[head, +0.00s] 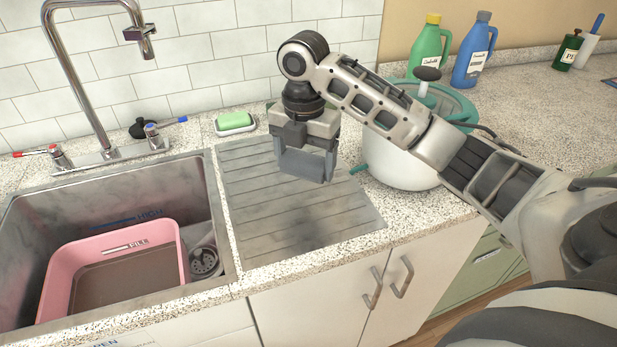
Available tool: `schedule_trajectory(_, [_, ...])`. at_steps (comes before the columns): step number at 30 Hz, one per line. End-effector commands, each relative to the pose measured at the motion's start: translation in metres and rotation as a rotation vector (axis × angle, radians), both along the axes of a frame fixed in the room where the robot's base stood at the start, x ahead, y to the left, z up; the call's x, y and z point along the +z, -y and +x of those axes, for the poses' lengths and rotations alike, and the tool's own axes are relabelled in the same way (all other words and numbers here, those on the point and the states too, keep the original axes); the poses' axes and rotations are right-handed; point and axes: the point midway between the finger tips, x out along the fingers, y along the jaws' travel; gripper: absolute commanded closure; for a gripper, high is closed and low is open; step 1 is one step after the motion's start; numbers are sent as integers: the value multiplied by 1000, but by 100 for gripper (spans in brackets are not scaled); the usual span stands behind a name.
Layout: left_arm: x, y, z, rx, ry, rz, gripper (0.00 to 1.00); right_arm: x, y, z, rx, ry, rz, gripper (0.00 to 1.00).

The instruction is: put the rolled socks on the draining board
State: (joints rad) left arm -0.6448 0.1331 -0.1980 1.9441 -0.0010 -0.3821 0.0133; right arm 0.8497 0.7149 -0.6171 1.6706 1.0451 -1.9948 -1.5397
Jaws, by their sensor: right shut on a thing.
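The draining board (262,215) is a grey, ridged panel on the counter, right of the sink. My right gripper (306,170) is above the board, pointing down, with a dark shadow on the board below it. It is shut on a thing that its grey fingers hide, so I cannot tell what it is. I cannot make out the rolled socks anywhere in view. No socks show on the bare part of the board. My left gripper is out of view.
A sink (30,225) holding a pink tub (90,245) lies to the left, under a tall tap (75,70). Green soap on a dish (235,122) sits behind the board. A white pot (395,165) stands close on the right, with bottles (473,55) behind.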

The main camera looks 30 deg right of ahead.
Motion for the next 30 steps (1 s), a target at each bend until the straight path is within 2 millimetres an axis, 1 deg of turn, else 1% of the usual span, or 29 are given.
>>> schedule_trajectory(1, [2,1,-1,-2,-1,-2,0,-7,6,4,-4,-2,-2,46])
schedule_trajectory(3, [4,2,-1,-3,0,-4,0,-15,12,8,-2,-1,-3,46])
schedule_trajectory(8, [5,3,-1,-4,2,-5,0,-24,17,14,-1,2,-3,46])
schedule_trajectory(11, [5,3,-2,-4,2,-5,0,-34,24,19,-2,-1,-3,46])
schedule_trajectory(16, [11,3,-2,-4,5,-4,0,-58,22,18,1,-1,-2,46])
schedule_trajectory(19, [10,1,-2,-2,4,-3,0,-62,22,18,1,2,-2,46])
schedule_trajectory(29, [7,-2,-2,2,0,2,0,-65,22,18,0,2,-2,46])
schedule_trajectory(30, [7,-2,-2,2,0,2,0,-66,22,18,0,2,-2,18])
